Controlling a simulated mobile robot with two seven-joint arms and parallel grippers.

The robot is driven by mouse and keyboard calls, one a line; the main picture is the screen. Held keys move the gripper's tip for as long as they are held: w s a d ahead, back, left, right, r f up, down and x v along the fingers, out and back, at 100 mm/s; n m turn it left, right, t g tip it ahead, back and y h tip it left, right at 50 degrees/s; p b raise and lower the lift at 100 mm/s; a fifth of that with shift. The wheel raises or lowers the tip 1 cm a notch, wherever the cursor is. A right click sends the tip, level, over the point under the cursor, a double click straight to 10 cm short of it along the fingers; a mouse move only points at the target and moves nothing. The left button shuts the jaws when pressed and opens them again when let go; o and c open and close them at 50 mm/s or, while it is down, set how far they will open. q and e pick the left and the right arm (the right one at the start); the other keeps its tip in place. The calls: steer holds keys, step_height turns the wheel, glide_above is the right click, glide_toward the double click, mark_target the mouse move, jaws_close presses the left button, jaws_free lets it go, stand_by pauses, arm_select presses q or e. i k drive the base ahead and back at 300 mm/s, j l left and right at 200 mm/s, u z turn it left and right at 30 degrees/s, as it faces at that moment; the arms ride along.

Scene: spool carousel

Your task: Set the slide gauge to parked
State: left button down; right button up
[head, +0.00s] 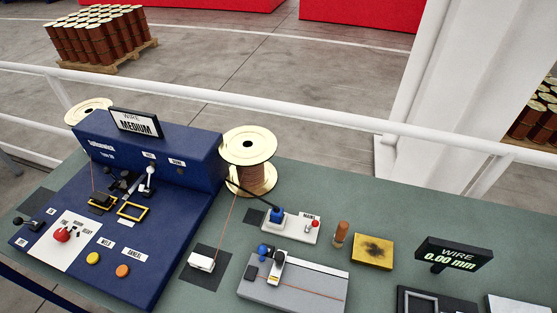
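A grey flat device, which looks like the slide gauge (316,278), lies at the bottom centre of the head view, cut off by the lower edge. A black and silver slider (279,264) with a yellow tip stands near its left end, beside a dark block and a blue knob. A thin orange line runs along its top to the right. No label naming a parked position is readable. The display (453,255) at the right reads "WIRE 0.00 mm". Neither of my grippers is in view.
A blue winding machine (150,245) with a "WIRE MEDIUM" sign fills the left. A copper wire spool (248,160) stands behind the bench's middle. A mains switch (291,226), a brown peg (341,234) and a yellow pad (372,252) stand behind the grey device. A white railing (300,118) runs beyond.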

mark_target(280, 256)
steer(key=i+j+z, duration=0.1)
steer(key=z, duration=0.25)
steer(key=j+z, duration=0.35)
steer(key=i+j+z, duration=0.1)
steer(key=z, duration=0.25)
steer(key=j, duration=0.1)
